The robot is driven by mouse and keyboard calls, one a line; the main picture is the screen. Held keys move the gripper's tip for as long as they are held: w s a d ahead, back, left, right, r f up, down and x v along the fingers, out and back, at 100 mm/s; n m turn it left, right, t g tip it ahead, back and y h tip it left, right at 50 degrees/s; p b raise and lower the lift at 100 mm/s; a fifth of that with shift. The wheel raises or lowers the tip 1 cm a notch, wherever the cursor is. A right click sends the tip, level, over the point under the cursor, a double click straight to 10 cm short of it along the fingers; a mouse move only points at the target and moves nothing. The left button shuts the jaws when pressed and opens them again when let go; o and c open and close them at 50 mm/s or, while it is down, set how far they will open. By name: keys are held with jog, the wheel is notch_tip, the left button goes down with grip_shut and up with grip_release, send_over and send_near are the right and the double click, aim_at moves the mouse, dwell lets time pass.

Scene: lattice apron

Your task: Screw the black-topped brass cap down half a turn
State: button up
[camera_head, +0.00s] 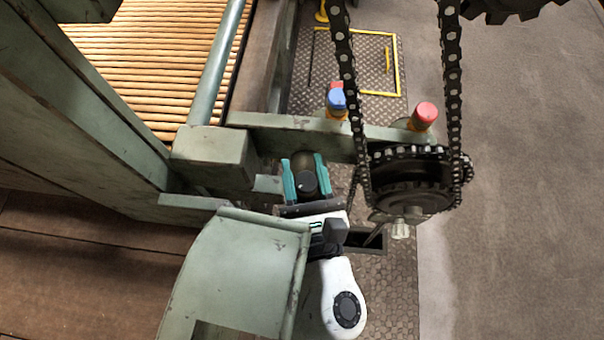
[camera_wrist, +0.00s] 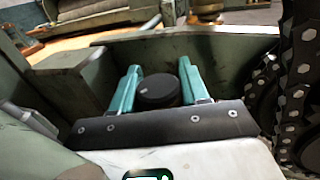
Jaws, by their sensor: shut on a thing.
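The cap with the round black top (camera_head: 306,184) sits between the two teal fingers of my gripper (camera_head: 303,161), beside the green beam. In the wrist view the black top (camera_wrist: 157,88) shows between the fingers of my gripper (camera_wrist: 160,67), which are shut on its sides. The fingers reach past the cap on its left and right. The brass part of the cap and its thread are hidden from both views, so I cannot tell how far down it sits.
A drive chain (camera_head: 452,90) and dark sprocket (camera_head: 410,190) stand close on the right. A blue-topped cap (camera_head: 337,100) and a red-topped cap (camera_head: 425,116) stand by the green beam (camera_head: 385,133). A green frame post (camera_head: 85,100) and slatted bed (camera_head: 150,60) lie left.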

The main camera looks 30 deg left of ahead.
aim_at(307, 196)
jog(key=shift+w+d+f+m+t+h+b, duration=0.1)
jog(key=shift+m+t+h+b, duration=0.6)
jog(key=shift+h+b, duration=0.15)
jog(key=o, duration=1)
jog(key=shift+c, duration=0.2)
jog(key=b+v, duration=0.2)
jog(key=v, duration=0.7)
jog(key=shift+s+d+f, duration=0.1)
jog(key=shift+s+d, duration=0.1)
jog(key=shift+s, duration=0.05)
jog(key=shift+s+d, duration=0.35)
jog(key=shift+s, duration=0.15)
